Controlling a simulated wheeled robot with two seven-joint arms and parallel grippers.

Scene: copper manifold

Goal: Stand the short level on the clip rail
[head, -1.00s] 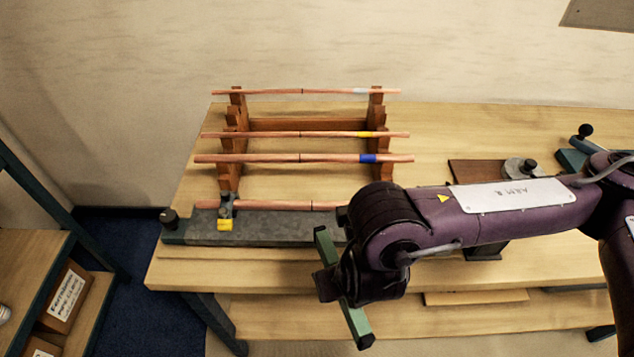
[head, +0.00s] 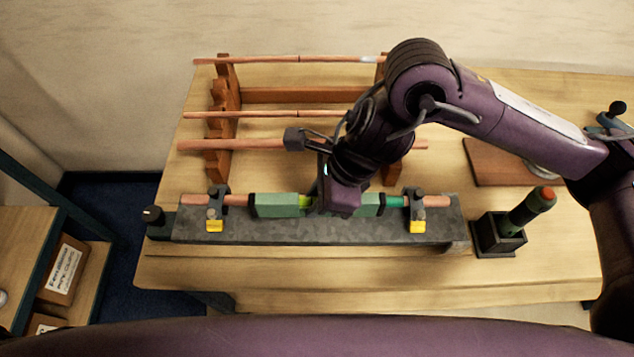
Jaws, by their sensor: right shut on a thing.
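The short level (head: 278,205) is a green bar with dark ends and a yellow-green vial. It lies level and lengthwise over the grey clip rail (head: 320,229), between two dark clips (head: 216,200) (head: 415,202) with yellow tags. A copper pipe (head: 237,200) runs along the rail through the clips, and the level hides its middle. My right gripper (head: 328,206) is shut on the level's middle from above. I cannot tell whether the level touches the rail or the pipe. My left gripper is out of view.
A wooden rack (head: 222,132) with several copper pipes stands behind the rail. At the right, a dark holder (head: 497,237) bears a green, red-topped cylinder (head: 532,205). A brown board (head: 500,163) lies behind it. The table front (head: 300,272) is clear.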

